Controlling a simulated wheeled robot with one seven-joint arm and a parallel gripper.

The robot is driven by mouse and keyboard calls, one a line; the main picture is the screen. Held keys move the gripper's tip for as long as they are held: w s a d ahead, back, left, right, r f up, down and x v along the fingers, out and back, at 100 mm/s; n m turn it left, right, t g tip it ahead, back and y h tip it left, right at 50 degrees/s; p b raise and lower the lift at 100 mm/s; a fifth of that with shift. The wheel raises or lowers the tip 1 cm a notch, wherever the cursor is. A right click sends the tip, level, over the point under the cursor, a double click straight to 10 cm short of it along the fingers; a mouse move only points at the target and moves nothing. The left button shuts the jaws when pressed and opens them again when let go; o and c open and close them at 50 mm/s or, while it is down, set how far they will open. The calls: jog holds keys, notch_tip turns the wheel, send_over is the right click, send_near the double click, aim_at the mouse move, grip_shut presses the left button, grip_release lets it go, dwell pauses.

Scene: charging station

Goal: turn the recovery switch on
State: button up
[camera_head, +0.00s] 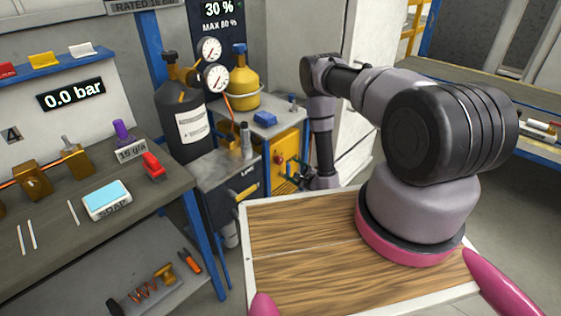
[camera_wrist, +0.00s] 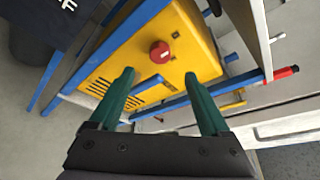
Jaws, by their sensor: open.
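A yellow box (camera_head: 284,148) stands under the grey bench in the middle of the head view, with a round red knob (camera_head: 279,159) on its front. In the wrist view the yellow box (camera_wrist: 195,50) fills the centre, with the red knob (camera_wrist: 160,50) and a row of dark vent slots. I cannot read any label marking the knob as the recovery switch. My gripper (camera_wrist: 159,75) is open and empty, its two green fingers spread. The knob appears beyond the fingertips, between their lines, apart from them. In the head view my gripper (camera_head: 303,181) is low beside the box's front.
Blue frame bars (camera_wrist: 175,104) run across the box near my fingers. A yellow tank (camera_head: 239,85) and blue block (camera_head: 265,118) sit on the bench above. A dark cylinder (camera_head: 184,120) with gauges stands left. A white cabinet (camera_head: 350,125) stands behind my arm.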

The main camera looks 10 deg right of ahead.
aim_at(280, 161)
jog(key=x, duration=1)
jog(key=shift+w+a, duration=0.1)
jog(key=shift+w, duration=0.15)
grip_shut()
